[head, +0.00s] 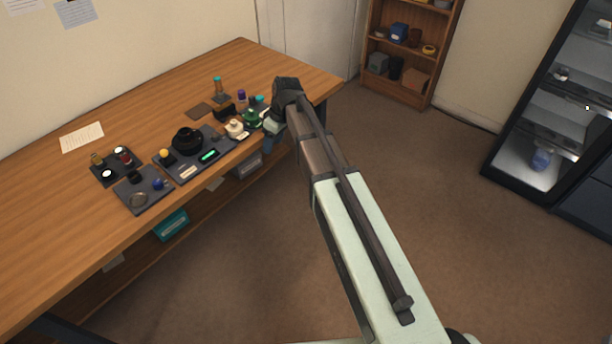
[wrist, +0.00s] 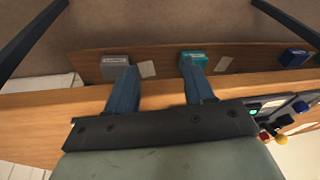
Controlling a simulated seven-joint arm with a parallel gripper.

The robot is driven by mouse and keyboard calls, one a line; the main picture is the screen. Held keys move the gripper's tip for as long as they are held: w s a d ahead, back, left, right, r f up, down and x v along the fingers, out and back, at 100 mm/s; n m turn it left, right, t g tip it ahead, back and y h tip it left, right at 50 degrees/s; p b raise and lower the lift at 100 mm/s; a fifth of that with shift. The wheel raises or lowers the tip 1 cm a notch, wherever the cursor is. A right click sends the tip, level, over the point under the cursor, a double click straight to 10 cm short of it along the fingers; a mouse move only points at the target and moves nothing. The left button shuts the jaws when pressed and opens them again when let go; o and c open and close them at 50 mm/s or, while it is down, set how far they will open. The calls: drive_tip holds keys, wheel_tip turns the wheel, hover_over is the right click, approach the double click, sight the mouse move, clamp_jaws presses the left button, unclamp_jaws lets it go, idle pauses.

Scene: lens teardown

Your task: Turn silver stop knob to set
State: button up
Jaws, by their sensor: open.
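A silver stop knob cannot be clearly made out in either view. In the head view, several small parts sit on dark mats on the bench. The middle mat (head: 180,173) holds a black round lens part (head: 187,140), a yellow knob (head: 165,154) and a green-lit bar (head: 208,156). Red, yellow and black knobs show at that view's right edge.
A green part (head: 252,117) and a cream part (head: 236,128) stand close to my gripper. A teal box (head: 171,225) sits on the lower shelf. A bookcase (head: 395,95) and a glass-fronted cabinet (head: 520,170) stand across the floor.

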drive_tip(key=s+d+f+m+h, duration=0.1)
drive_tip(key=s+d+f+m, duration=0.4)
drive_tip(key=d+f, duration=0.4)
drive_tip(key=shift+s+d+f, duration=0.4)
drive_tip(key=shift+s+f, duration=0.15)
drive_tip(key=shift+s, duration=0.25)
drive_tip(key=shift+c, duration=0.3)
